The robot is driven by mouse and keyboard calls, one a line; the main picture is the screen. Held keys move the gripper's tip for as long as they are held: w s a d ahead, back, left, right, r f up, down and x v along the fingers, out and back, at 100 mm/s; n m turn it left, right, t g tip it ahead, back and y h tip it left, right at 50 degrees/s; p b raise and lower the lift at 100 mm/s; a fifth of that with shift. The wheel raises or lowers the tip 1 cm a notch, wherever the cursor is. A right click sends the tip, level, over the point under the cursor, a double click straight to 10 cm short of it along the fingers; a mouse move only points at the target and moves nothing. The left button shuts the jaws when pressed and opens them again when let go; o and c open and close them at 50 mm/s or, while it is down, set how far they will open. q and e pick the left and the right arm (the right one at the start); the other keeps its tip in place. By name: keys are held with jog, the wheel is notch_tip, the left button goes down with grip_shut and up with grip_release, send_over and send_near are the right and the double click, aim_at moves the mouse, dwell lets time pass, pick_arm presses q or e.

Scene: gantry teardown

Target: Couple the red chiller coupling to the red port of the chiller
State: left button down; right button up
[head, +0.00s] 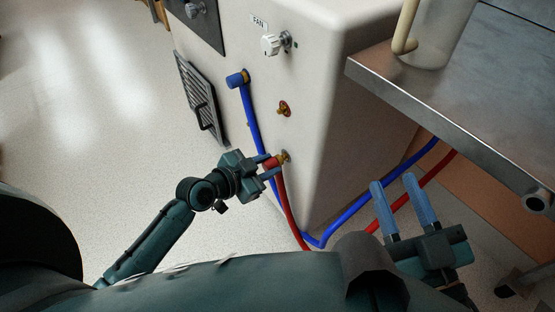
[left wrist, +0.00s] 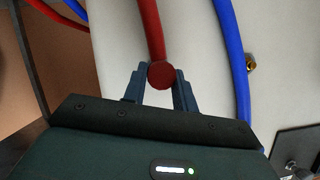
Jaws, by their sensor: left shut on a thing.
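The red chiller coupling (head: 271,163), with its red hose (head: 290,212), is between the fingers of my left gripper (head: 270,166), which is shut on it. In the left wrist view the coupling's round red end (left wrist: 161,75) sits between the fingertips (left wrist: 160,85). My right gripper (head: 394,180) is open and empty at the lower right.
A blue coupling (head: 237,80) sits on an upper left fitting, and its blue hose (head: 252,120) hangs close to my left gripper. A steel table (head: 460,95) with a pitcher (head: 437,35) stands at right. A vent grille (head: 198,100) is left. The left floor is clear.

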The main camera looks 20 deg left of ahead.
pick_arm(q)
jog(key=shift+s+a, duration=0.7)
jog(key=shift+s, duration=0.1)
jog(key=shift+s+a, duration=0.95)
jog(key=shift+s, duration=0.25)
pick_arm(e)
jog(key=shift+f, duration=0.1)
